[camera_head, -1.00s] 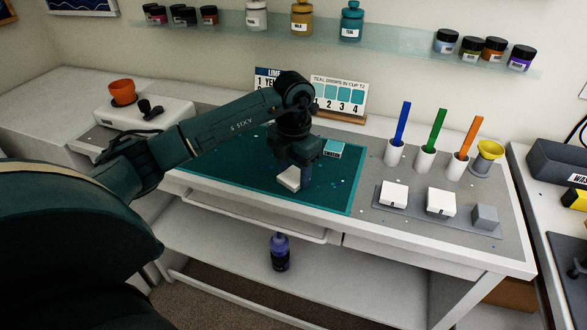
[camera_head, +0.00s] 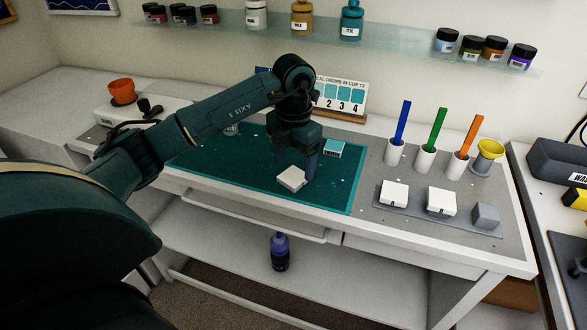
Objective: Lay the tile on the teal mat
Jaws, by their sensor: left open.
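A white tile (camera_head: 291,179) lies on the teal mat (camera_head: 230,175), a little in front of the mat's middle. My left gripper (camera_head: 296,169) is open just above and behind the tile, its fingers pointing down, one of them at the tile's right. From this angle I cannot tell whether a finger touches the tile. A small teal-topped block (camera_head: 333,149) sits on the mat's back right part. My right gripper is not in view.
A grey tray (camera_head: 470,227) at the right holds two white blocks and a grey cube (camera_head: 485,216). Behind it stand white cups with blue, green and orange sticks, and a yellow funnel (camera_head: 488,152). The mat's front left is clear.

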